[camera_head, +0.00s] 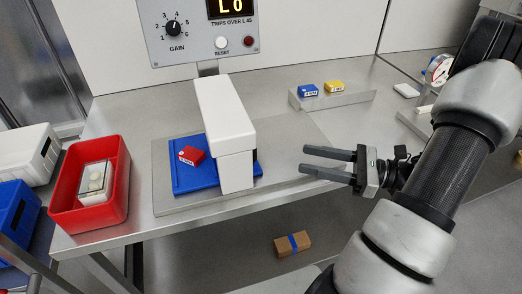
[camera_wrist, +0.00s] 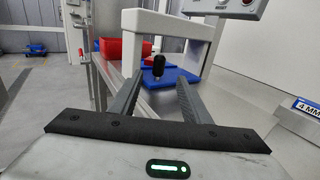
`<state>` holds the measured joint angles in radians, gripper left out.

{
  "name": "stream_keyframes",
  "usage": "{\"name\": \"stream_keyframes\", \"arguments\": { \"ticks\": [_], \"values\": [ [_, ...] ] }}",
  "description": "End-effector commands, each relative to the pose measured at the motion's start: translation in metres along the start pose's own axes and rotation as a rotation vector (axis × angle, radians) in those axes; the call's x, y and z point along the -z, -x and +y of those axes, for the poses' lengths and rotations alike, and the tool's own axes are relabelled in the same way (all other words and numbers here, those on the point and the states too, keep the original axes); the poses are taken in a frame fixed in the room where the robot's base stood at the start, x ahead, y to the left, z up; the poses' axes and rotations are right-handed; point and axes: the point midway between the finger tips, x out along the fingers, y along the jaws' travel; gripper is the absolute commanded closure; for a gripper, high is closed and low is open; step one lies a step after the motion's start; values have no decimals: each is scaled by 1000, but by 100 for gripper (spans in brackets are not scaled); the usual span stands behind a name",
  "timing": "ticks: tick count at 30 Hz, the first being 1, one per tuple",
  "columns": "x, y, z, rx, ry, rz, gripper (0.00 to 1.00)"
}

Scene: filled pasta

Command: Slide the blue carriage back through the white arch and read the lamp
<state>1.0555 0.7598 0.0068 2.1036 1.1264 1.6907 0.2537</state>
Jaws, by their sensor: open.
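The blue carriage (camera_head: 182,183) is a flat plate on the grey bench under the white arch (camera_head: 222,108). Most of it shows left of the arch, with a small strip on the right. A red block (camera_head: 191,155) lies on its left part. In the wrist view the carriage (camera_wrist: 180,74) shows through the arch (camera_wrist: 170,24), with an upright black knob (camera_wrist: 158,64) in front. My gripper (camera_head: 304,159) is open and empty, right of the arch and apart from it. In the wrist view the knob appears between my fingertips (camera_wrist: 160,78). The panel's round red lamp (camera_head: 248,41) looks dark.
The panel display (camera_head: 232,8) reads L0, beside a gain dial (camera_head: 173,28). A red bin (camera_head: 72,215) stands at the left bench edge. Bench between arch and gripper is clear.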

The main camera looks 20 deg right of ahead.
Motion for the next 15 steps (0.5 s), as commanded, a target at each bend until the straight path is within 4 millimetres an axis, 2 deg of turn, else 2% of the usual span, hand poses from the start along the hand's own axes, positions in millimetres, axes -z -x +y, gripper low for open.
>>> {"name": "stream_keyframes", "arguments": {
  "ticks": [1,9,15],
  "values": [
    [1,-12,1,-5,0,-1,57],
    [1,-72,2,-7,0,1,57],
    [1,-109,2,-5,0,2,57]
  ]
}}
